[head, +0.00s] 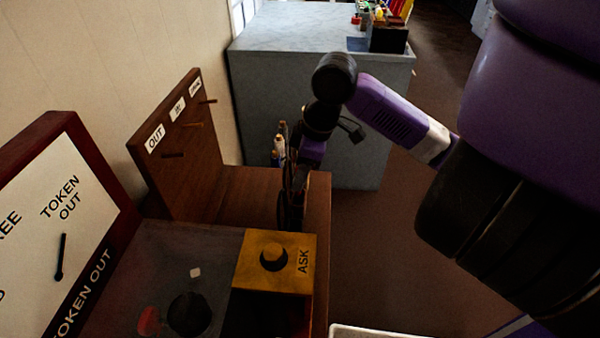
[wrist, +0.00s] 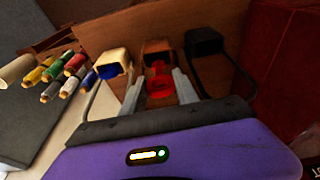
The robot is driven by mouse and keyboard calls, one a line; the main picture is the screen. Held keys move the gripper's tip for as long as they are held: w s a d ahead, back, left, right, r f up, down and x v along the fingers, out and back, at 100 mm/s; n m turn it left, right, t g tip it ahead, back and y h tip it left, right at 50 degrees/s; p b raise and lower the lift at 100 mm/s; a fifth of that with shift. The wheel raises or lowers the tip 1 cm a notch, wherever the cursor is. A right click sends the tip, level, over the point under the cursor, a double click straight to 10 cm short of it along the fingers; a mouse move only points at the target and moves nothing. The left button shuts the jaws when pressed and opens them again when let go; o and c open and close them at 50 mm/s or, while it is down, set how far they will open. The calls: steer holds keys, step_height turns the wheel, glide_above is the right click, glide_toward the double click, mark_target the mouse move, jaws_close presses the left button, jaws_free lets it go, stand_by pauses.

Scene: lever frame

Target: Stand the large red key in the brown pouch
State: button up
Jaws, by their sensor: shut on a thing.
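My gripper (wrist: 160,88) is shut on the large red key (wrist: 160,86), whose red ring shows between the two fingers in the wrist view. The key's far end points at the brown pouch (wrist: 156,46), just beyond the fingers. I cannot tell whether its tip is inside the pouch or only in front of it. The brown pouch is the middle one of three, between a cream pouch (wrist: 112,58) and a black pouch (wrist: 204,40). In the head view my wrist is dark, and the key and pouches cannot be made out.
A wooden board with pegs (head: 180,150) stands behind the bench, left of my wrist. A yellow ASK box (head: 275,262) and a TOKEN OUT panel (head: 65,215) are nearer. Several coloured cylinders (wrist: 55,75) lie left of the pouches. A grey cabinet (head: 310,45) stands behind.

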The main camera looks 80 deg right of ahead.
steer(key=shift+s+b+x, duration=0.2)
steer(key=shift+b+x, duration=0.6)
steer(key=shift+s+b+x, duration=0.2)
steer(key=shift+b+x, duration=0.55)
steer(key=shift+x, duration=0.1)
steer(key=shift+s+b+x, duration=0.2)
steer(key=shift+b+x, duration=0.6)
steer(key=o, duration=1.3)
steer(key=shift+f, duration=0.15)
steer(key=shift+o, duration=0.2)
steer(key=p+v, duration=0.4)
steer(key=v, duration=0.3)
steer(key=shift+p, duration=0.3)
steer(key=shift+d, duration=0.1)
steer(key=v, duration=0.7)
steer(key=shift+r, duration=0.4)
steer(key=shift+s, duration=0.1)
